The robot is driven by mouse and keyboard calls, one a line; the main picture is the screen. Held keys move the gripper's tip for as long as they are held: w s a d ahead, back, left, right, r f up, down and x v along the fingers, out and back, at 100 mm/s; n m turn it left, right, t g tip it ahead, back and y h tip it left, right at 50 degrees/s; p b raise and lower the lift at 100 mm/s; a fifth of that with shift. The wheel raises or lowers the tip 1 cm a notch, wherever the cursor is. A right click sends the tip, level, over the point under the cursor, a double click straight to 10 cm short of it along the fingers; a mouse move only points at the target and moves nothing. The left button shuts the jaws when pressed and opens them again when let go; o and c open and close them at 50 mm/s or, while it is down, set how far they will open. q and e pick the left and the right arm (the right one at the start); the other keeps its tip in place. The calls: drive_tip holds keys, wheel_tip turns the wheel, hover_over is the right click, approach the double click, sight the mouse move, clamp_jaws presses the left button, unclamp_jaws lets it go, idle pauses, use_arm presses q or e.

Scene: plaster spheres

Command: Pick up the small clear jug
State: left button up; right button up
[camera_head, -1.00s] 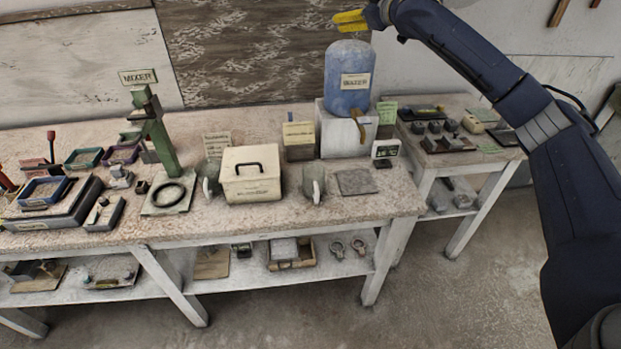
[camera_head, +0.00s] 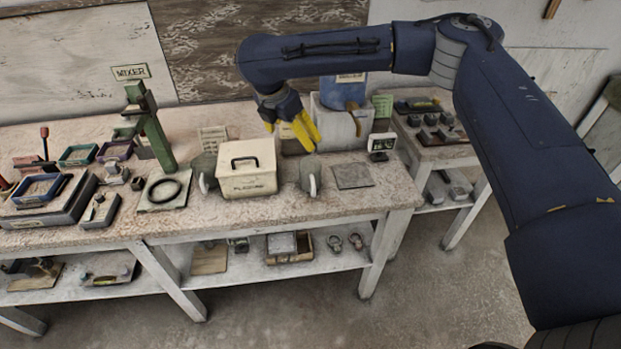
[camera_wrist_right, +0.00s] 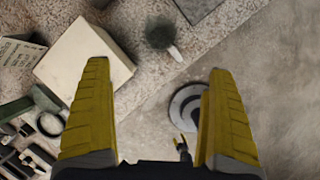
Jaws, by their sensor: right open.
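A small grey-green, translucent-looking jug (camera_head: 307,176) with a pale handle stands on the bench, just right of the cream lidded box. It also shows in the right wrist view (camera_wrist_right: 160,34), beyond and between the fingertips. A similar jug (camera_head: 203,170) stands left of the box; I cannot tell which is clear. My right gripper (camera_head: 306,134) has yellow fingers, spread and empty, pointing down above and behind the right jug. In the right wrist view its fingers (camera_wrist_right: 158,68) are wide apart. My left gripper does not show clearly in either view.
The cream box (camera_head: 248,184) stands close left of the jug. A flat grey slab (camera_head: 352,176) lies to its right, then a small display (camera_head: 381,144). Behind are a white block (camera_head: 335,128) and blue tank (camera_head: 343,91). The bench's front edge is near.

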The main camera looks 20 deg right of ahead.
approach(309, 167)
drive_tip(key=s, duration=0.3)
drive_tip(key=shift+x, duration=3.2)
drive_tip(key=shift+w+a, duration=0.1)
drive_tip(key=shift+w, duration=0.05)
drive_tip(key=c, duration=1.4)
drive_tip(key=shift+o, duration=0.2)
drive_tip(key=shift+r, duration=0.15)
